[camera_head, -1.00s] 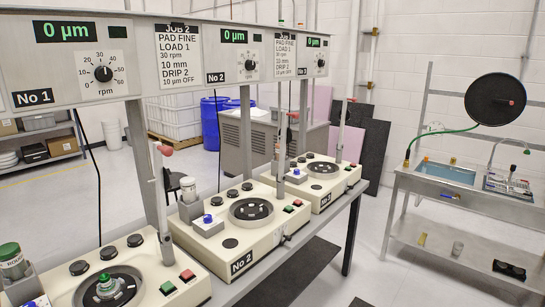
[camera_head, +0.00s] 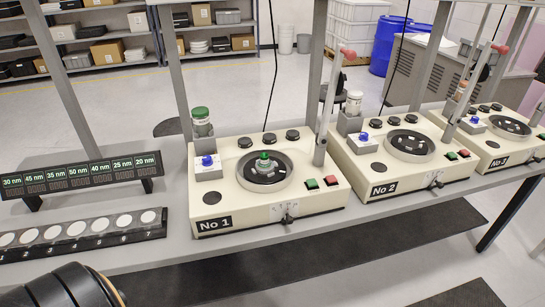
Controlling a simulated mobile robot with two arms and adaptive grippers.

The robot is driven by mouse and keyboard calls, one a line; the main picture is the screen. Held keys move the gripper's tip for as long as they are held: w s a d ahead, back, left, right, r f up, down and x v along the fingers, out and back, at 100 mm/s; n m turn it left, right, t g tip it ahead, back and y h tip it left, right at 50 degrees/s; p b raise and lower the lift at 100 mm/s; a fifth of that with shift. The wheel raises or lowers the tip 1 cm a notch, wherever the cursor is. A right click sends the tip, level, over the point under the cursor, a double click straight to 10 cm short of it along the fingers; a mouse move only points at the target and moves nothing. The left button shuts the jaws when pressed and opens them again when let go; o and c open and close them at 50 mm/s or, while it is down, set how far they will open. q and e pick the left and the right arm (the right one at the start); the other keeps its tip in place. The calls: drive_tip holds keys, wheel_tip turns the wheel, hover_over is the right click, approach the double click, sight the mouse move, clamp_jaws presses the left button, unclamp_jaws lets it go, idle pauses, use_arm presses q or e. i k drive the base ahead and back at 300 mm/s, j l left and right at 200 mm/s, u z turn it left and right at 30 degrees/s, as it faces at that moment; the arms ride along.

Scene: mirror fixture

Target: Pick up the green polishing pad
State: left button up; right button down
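No flat green pad can be made out for certain. The nearest green thing is a small piece with a green top (camera_head: 264,157), standing on the dark round plate (camera_head: 250,181) of the machine marked No 1 (camera_head: 225,207). A jar with a green lid (camera_head: 200,117) stands at that machine's back left corner. Neither of my grippers is in view. A dark rounded part at the bottom left looks like a link of my own arm.
Machines No 2 (camera_head: 393,180) and No 3 (camera_head: 527,157) stand to the right on the same bench. At left are a row of white discs in a black tray (camera_head: 93,244) and a display bar with nm readings (camera_head: 83,181). Upright posts and slanted lever arms rise between the machines.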

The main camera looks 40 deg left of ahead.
sight(264, 162)
drive_tip(key=i+l+u, duration=0.1)
drive_tip(key=u, duration=0.35)
drive_tip(key=i+l+u, duration=0.25)
drive_tip(key=u, duration=0.25)
drive_tip(key=i+l+u, duration=0.1)
drive_tip(key=u, duration=0.35)
drive_tip(key=l, duration=0.1)
